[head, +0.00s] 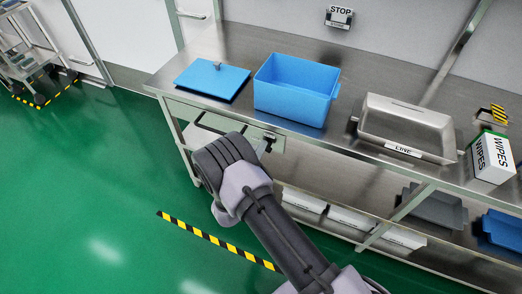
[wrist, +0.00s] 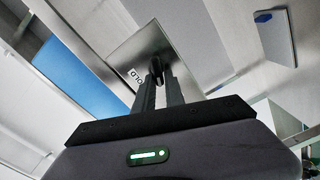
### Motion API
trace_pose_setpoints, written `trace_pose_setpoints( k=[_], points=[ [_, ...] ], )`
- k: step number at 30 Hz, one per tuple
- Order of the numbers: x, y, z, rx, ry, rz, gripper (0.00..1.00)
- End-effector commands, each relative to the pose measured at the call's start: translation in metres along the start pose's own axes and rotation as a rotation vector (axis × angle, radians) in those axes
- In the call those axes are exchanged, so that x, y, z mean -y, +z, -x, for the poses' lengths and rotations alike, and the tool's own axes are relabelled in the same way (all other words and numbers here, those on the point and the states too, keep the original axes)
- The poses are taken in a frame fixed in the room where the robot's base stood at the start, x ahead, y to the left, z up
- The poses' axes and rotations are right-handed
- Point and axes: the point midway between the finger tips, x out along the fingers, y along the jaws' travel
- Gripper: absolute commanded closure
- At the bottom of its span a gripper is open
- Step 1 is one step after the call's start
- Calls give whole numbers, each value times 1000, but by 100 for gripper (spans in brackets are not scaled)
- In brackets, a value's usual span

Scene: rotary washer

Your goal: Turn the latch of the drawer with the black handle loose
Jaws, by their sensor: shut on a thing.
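The drawer (head: 178,107) is a pale front panel under the left part of the steel bench. Its black handle (head: 203,124) runs along the front, partly hidden by my arm. My gripper (wrist: 157,88) is at the right end of this front; the arm hides much of the drawer in the head view. In the wrist view, the two fingers are closed around a small dark latch (wrist: 156,68). Behind it is a metal plate (wrist: 130,58) with partly covered lettering. The latch's exact angle is hard to tell.
On the bench (head: 245,58) are a blue lid (head: 212,78), an open blue bin (head: 292,97), a steel tray (head: 408,125) and a wipes box (head: 492,158). Boxes and bins fill the lower shelf. Green floor (head: 110,200) is clear to the left.

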Motion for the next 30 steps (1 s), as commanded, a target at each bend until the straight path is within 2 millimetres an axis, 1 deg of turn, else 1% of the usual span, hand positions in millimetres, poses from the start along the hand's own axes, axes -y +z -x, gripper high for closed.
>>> trace_pose_setpoints(
  k=[1,6,13,21,30],
  points=[
    [2,3,0,5,-1,33,100],
    [4,3,0,5,-2,152,100],
    [5,4,0,6,-2,260,100],
    [5,4,0,6,-2,315,100],
    [5,4,0,7,-2,322,100]
  ],
)
